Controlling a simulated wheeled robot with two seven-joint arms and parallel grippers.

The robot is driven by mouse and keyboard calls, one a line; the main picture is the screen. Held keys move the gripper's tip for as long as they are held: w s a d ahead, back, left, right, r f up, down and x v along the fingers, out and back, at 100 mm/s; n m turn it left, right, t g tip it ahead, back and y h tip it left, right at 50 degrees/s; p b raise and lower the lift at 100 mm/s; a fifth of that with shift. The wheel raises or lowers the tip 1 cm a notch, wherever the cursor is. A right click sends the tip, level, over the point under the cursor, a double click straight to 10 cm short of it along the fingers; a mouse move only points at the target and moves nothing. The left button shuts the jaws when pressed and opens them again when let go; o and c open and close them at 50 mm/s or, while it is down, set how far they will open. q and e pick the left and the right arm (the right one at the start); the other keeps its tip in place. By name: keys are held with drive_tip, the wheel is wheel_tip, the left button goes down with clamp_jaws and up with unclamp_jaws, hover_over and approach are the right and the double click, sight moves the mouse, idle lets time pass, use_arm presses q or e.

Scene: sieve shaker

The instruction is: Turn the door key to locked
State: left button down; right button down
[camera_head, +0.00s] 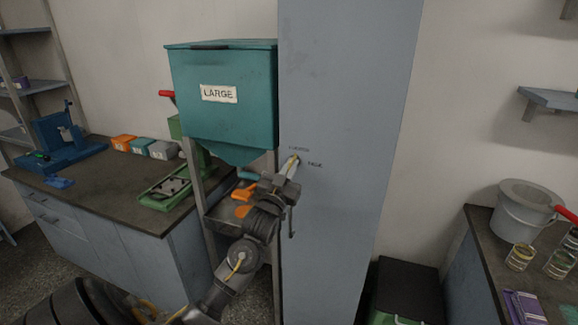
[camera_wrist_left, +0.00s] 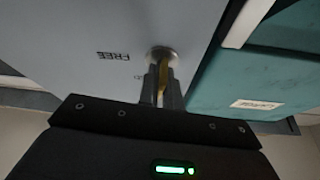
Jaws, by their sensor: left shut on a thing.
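The door key (camera_wrist_left: 163,80) is brass-coloured and sits in a round metal lock (camera_wrist_left: 161,53) on the blue-grey cabinet door (camera_head: 345,90). My left gripper (camera_head: 292,165) reaches up to the lock from below. In the left wrist view its two fingers (camera_wrist_left: 161,88) are shut on the key, one on each side. Small lettering reading "FREE" (camera_head: 315,164) is right of the lock, and another small label (camera_head: 299,149) is above it. The key's exact angle is mostly hidden by the fingers. My right gripper is not in view.
A teal hopper labelled LARGE (camera_head: 222,100) stands close left of the door. A door handle (camera_head: 291,222) hangs below the lock, near my left arm. A workbench (camera_head: 100,190) is at left, and a counter with a pot (camera_head: 522,215) and jars is at right.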

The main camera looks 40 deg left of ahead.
use_arm(q)
drive_tip(key=shift+r+n+y, duration=0.2)
drive_tip(key=shift+n+y, duration=0.2)
drive_tip(key=shift+n, duration=0.25)
drive_tip(key=shift+r+n+y, duration=0.15)
drive_tip(key=shift+n+y, duration=0.25)
drive_tip(key=shift+n, duration=0.55)
drive_tip(key=c, duration=1.6)
unclamp_jaws()
drive_tip(key=shift+f, duration=0.1)
drive_tip(key=shift+s+f, duration=0.1)
drive_tip(key=shift+f, duration=0.05)
drive_tip(key=shift+s+d+f, duration=0.15)
drive_tip(key=shift+s+f, duration=0.1)
drive_tip(key=shift+r+b+v, duration=0.15)
drive_tip(key=shift+b+v, duration=0.55)
drive_tip(key=shift+v, duration=1.8)
drive_tip(key=shift+r+b+v, duration=0.15)
drive_tip(key=shift+b+v, duration=0.5)
drive_tip(key=shift+v, duration=1.8)
drive_tip(key=shift+s, duration=0.1)
